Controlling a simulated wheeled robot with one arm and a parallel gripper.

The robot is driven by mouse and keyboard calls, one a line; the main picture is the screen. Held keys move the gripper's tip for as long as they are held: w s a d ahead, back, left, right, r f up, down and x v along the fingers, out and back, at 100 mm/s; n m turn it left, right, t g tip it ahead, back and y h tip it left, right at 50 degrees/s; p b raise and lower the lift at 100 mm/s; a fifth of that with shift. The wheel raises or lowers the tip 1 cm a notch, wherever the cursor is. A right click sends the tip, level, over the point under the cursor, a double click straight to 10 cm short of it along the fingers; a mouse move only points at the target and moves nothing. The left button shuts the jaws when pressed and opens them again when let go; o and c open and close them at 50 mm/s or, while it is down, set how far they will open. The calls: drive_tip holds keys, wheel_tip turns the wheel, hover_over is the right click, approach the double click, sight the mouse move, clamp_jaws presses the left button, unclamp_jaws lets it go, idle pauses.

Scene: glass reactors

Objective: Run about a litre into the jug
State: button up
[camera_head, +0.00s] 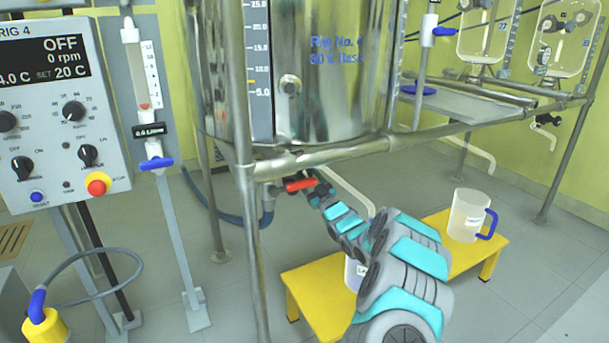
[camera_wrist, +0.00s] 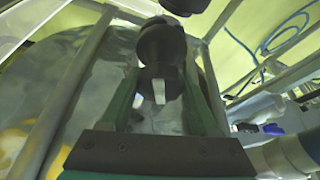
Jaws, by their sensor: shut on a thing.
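The steel vessel (camera_head: 320,80) has a drain valve with a red handle (camera_head: 299,184) under it. My gripper (camera_head: 312,187) is at this valve and shut on its handle; the exact contact is hard to see. In the wrist view, my gripper's green fingers (camera_wrist: 163,92) stand on both sides of a dark round part. A pale outlet pipe (camera_head: 350,190) curves down behind my arm. A jug (camera_head: 352,274) stands on the yellow bench (camera_head: 312,290) below, mostly hidden by my arm. Flow and liquid level cannot be seen.
A second clear jug (camera_head: 468,214) with a blue handle stands on the right of the bench. A control panel (camera_head: 60,110) reads OFF and 0 rpm. A steel frame post (camera_head: 250,240) rises left of my arm. Floor at right is clear.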

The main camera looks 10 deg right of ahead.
drive_tip(key=shift+c, duration=1.2)
drive_tip(key=shift+f+m, duration=0.1)
drive_tip(key=shift+m, duration=0.5)
drive_tip(key=m+h, duration=0.2)
drive_tip(key=m, duration=0.1)
drive_tip(key=m+t+h, duration=0.1)
drive_tip(key=m, duration=0.2)
drive_tip(key=shift+m+h, duration=0.4)
drive_tip(key=m+h, duration=0.2)
drive_tip(key=m, duration=0.2)
drive_tip(key=shift+b, duration=0.4)
drive_tip(key=m+h, duration=0.1)
drive_tip(key=m, duration=0.2)
drive_tip(key=shift+m+h+b, duration=0.3)
drive_tip(key=shift+h+b, duration=0.05)
drive_tip(key=shift+h, duration=0.05)
drive_tip(key=shift+m+g+h+b, duration=0.5)
drive_tip(key=shift+m+h, duration=0.3)
drive_tip(key=shift+m, duration=1.2)
drive_tip(key=shift+d+m, duration=0.1)
drive_tip(key=shift+m, duration=0.2)
